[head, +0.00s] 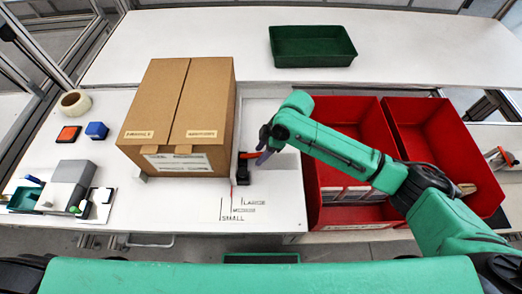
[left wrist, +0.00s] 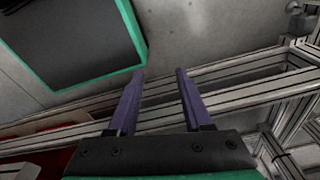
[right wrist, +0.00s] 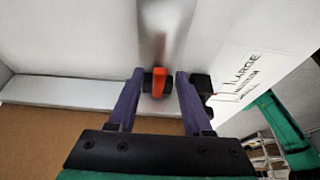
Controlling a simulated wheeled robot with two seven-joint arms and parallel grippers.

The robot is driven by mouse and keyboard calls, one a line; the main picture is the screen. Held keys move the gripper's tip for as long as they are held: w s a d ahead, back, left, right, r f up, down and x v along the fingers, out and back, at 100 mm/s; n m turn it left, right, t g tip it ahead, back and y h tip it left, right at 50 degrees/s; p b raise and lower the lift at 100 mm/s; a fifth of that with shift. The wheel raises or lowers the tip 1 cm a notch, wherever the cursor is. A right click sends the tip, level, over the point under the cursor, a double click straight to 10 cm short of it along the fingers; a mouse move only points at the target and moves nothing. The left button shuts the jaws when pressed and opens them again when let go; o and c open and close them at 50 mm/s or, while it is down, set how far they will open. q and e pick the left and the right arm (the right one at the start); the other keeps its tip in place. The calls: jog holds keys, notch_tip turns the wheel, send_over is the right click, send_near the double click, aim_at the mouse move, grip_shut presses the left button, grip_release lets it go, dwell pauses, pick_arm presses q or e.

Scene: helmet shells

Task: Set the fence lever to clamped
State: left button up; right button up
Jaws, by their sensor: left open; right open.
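The fence lever (head: 248,155) is an orange bar on a black mount, just right of the cardboard box in the head view. In the right wrist view the orange lever (right wrist: 159,82) stands between my open fingertips, slightly beyond them; I cannot tell if either finger touches it. My right gripper (head: 262,156) comes in from the right at the lever; its purple fingers also show in the right wrist view (right wrist: 159,76). The pale fence (right wrist: 65,92) runs along the box. My left gripper (left wrist: 160,73) is open and empty, away from the table, outside the head view.
The closed cardboard box (head: 150,110) stands left of the lever. A size scale (head: 236,210) is printed on the table in front. Red bins (head: 330,112) stand at right, below my right arm. A green tray (head: 312,60) is on the back table. A grey device (head: 70,182) sits at left.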

jog(key=shift+c, duration=0.6)
grip_shut()
jog(key=shift+d+f+y, duration=0.2)
jog(key=shift+f+y, duration=0.35)
jog(key=shift+y, duration=0.15)
jog(key=shift+f+y+b, duration=0.2)
jog(key=shift+y+b, duration=0.2)
jog(key=shift+b, duration=0.05)
jog(key=shift+r, duration=0.15)
jog(key=shift+o, duration=0.6)
grip_release()
pick_arm(q)
jog(key=shift+s+f, duration=0.45)
jog(key=shift+s, duration=0.1)
